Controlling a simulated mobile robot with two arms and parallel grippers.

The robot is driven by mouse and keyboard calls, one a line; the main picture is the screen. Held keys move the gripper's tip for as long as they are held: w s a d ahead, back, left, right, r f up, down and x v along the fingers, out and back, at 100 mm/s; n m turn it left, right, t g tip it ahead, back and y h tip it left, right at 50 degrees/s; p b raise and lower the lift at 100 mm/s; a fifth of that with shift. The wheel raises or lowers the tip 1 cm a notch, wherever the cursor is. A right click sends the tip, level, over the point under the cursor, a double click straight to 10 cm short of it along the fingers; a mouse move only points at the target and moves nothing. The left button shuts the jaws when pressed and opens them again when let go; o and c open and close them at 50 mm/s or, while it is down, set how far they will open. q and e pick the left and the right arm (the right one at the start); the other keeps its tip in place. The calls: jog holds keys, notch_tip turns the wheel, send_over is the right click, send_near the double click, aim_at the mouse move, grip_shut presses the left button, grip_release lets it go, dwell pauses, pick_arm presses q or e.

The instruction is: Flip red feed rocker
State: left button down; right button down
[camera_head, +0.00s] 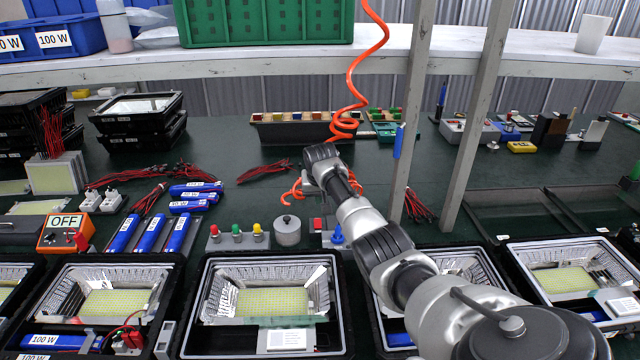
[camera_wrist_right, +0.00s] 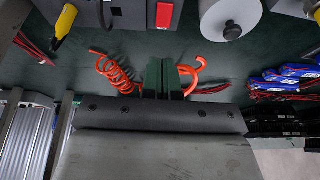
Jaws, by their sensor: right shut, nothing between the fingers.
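A red rocker (camera_head: 317,224) sits on a small grey block on the green bench, between a grey round pot (camera_head: 287,230) and a blue knob (camera_head: 337,235). In the wrist view, the red rocker (camera_wrist_right: 165,14) shows at the top edge, beside the pale pot (camera_wrist_right: 232,14). My right gripper (camera_wrist_right: 170,68) is shut and empty, its dark fingers together over the bench, apart from the rocker. In the head view my right arm reaches in from the lower right and its fingers are hard to make out. The rocker's tilt is too small to tell. My left gripper is not in view.
A coiled orange hose (camera_head: 352,95) hangs down near my right wrist. A grey post (camera_head: 412,110) stands right of it. Red, green and yellow buttons (camera_head: 236,232) lie left of the pot. Open floodlight housings (camera_head: 204,300) line the front. An orange OFF box (camera_head: 62,233) stands left.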

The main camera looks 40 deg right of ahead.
aim_at(320, 220)
jog(key=shift+v, duration=1.95)
jog(key=b, duration=0.6)
jog(key=d+b, duration=0.1)
jog(key=b, duration=0.5)
jog(key=shift+w+r, duration=0.2)
jog(key=shift+w, duration=0.2)
jog(key=b+x, duration=0.1)
jog(key=x, duration=0.5)
jog(key=b+x, duration=0.1)
jog(key=x, duration=0.6)
jog(key=shift+s+a, duration=0.2)
jog(key=shift+w+f, duration=0.1)
jog(key=shift+f, duration=0.45)
